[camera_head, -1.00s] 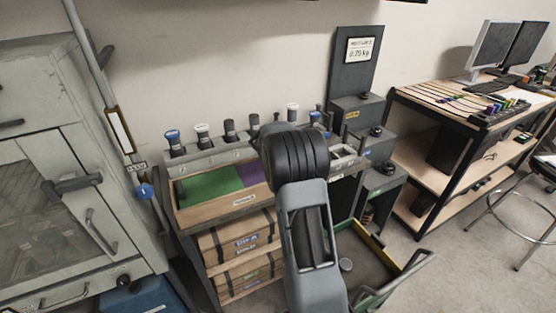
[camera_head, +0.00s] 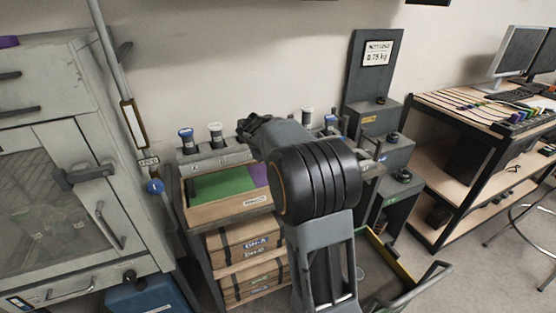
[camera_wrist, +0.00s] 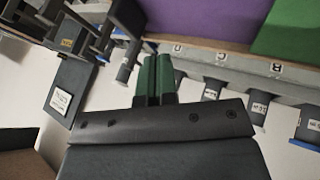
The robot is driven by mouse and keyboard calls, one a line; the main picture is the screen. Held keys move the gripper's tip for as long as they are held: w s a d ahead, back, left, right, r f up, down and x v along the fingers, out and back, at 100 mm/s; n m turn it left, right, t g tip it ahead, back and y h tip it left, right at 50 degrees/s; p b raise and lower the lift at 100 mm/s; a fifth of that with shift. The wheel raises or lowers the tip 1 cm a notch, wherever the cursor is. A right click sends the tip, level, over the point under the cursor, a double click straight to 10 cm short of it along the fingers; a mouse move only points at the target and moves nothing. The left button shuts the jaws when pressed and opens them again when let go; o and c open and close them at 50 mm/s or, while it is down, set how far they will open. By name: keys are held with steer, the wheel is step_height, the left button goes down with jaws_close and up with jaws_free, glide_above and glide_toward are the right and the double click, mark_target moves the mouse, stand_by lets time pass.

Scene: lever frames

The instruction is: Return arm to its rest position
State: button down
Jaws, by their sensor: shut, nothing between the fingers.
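My arm rises from the bottom of the head view, with a large dark ribbed joint in front of the workbench. Beyond that joint a forearm bends left to my gripper (camera_head: 258,128), which appears small and dark above the bench's back row. In the wrist view my gripper (camera_wrist: 158,80) shows two green-faced fingers side by side, closed together with nothing between them. The wrist view looks tilted, with the bench along its top. The arm hides the bench's right part in the head view.
The workbench (camera_head: 228,208) has a green panel (camera_head: 222,183) and several capped holders behind it. A grey cabinet (camera_head: 60,150) stands left, beside a slanted pole (camera_head: 128,110). A dark stepped stand (camera_head: 372,75) with a weight sign and a shelf desk (camera_head: 480,120) are right.

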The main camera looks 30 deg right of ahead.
steer(key=shift+v, duration=0.75)
steer(key=s+a+f+n+g+y, duration=0.1)
steer(key=s+a+f+y, duration=0.1)
steer(key=s+a+f, duration=0.15)
steer(key=s+a+r+n+y+p, duration=0.1)
steer(key=s+a+r+y+p, duration=0.1)
steer(key=s+a, duration=0.5)
steer(key=s+a+r+y+p, duration=0.2)
steer(key=s+a+r+p, duration=0.2)
steer(key=s, duration=1)
steer(key=a, duration=0.3)
steer(key=shift+r+n+t, duration=0.25)
steer(key=shift+n+t, duration=0.15)
steer(key=shift+a, duration=0.1)
